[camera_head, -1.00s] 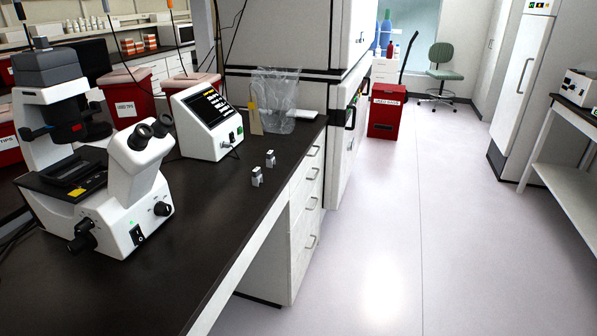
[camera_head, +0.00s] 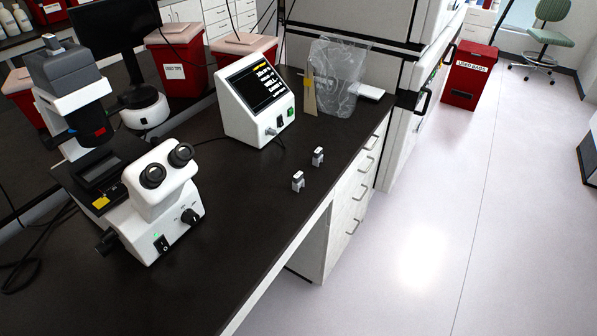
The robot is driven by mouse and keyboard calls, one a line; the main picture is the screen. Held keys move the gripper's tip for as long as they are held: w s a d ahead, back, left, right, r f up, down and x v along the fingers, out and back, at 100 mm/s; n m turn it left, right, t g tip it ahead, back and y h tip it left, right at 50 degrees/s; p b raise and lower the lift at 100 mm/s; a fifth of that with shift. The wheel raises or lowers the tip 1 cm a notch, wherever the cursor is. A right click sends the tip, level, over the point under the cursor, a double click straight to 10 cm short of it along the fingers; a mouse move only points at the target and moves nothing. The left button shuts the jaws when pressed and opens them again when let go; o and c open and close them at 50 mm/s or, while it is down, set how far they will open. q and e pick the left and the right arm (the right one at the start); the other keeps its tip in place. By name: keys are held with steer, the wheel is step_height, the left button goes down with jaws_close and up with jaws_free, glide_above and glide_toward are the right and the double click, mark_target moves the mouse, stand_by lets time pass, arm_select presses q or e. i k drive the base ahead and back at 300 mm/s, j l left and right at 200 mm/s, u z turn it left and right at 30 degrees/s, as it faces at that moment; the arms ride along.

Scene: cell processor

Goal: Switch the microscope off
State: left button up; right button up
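The white and dark grey microscope (camera_head: 150,215) stands on the black bench at the left, with its twin eyepieces facing right. A black rocker power switch (camera_head: 162,243) is on the lower front of its base, and a small green light shows just above it. A black knob (camera_head: 191,215) is to the right of the switch and another dark knob (camera_head: 106,241) to the left. Neither of my grippers is in view.
A white display unit (camera_head: 258,102) stands behind the microscope on the black bench (camera_head: 235,215). Two small grey-white items (camera_head: 298,181) stand near the bench edge. A clear plastic bag (camera_head: 337,75) and red bins (camera_head: 180,65) are farther back.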

mark_target(162, 244)
steer(key=u, duration=1.25)
